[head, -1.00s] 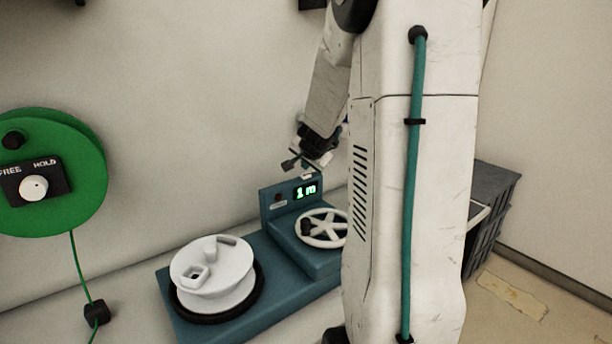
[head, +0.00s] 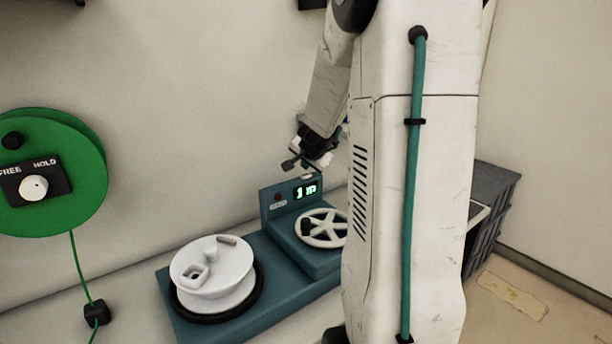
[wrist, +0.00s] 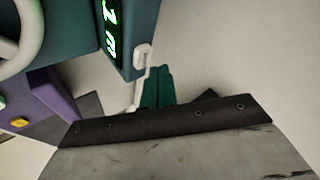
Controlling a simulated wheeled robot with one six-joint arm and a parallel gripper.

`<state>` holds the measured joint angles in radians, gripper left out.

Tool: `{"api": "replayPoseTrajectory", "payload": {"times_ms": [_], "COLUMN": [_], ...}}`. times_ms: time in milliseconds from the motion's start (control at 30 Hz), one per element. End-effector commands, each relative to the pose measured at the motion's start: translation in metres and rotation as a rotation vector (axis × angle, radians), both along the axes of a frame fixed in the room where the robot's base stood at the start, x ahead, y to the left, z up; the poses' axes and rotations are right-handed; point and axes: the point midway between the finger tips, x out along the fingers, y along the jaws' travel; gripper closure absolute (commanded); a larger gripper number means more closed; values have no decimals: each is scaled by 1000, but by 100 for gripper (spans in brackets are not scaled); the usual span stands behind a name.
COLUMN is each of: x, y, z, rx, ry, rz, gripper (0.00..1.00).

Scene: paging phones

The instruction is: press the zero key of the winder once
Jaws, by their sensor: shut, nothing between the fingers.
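The winder is a blue-teal unit (head: 200,323) with a white spool (head: 213,272), a white handwheel (head: 325,229) and an upright panel. Its green display (head: 305,191) reads "1 m". Left of the display is a small dark red round spot (head: 278,197) over a pale label too small to read; I cannot tell if it is the zero key. My gripper (head: 312,163) is shut and empty, just above and behind the panel. In the wrist view its teal fingers (wrist: 157,88) are together near a white hooked piece (wrist: 143,60) at the panel's edge; the display (wrist: 110,30) is partly cut off.
A green reel (head: 70,160) with a FREE/HOLD knob (head: 33,187) is on the wall at left, its cord running down to a black block (head: 96,313). A dark crate (head: 490,215) stands behind my arm. The wrist view shows a purple object (wrist: 50,95) with a yellow button (wrist: 19,122).

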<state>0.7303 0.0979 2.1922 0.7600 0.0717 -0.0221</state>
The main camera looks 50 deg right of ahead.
Motion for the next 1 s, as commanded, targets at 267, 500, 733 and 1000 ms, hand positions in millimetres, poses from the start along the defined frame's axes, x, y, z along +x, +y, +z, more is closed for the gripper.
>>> {"api": "replayPoseTrajectory", "payload": {"times_ms": [267,500,733,1000], "x": [0,0,0,0], "y": [0,0,0,0], "z": [-3,-8,-8,-7], "rx": [2,-1,0,-1], "ry": [-1,0,0,0], "rz": [-1,-1,0,1], "gripper": [100,100,100,100]}}
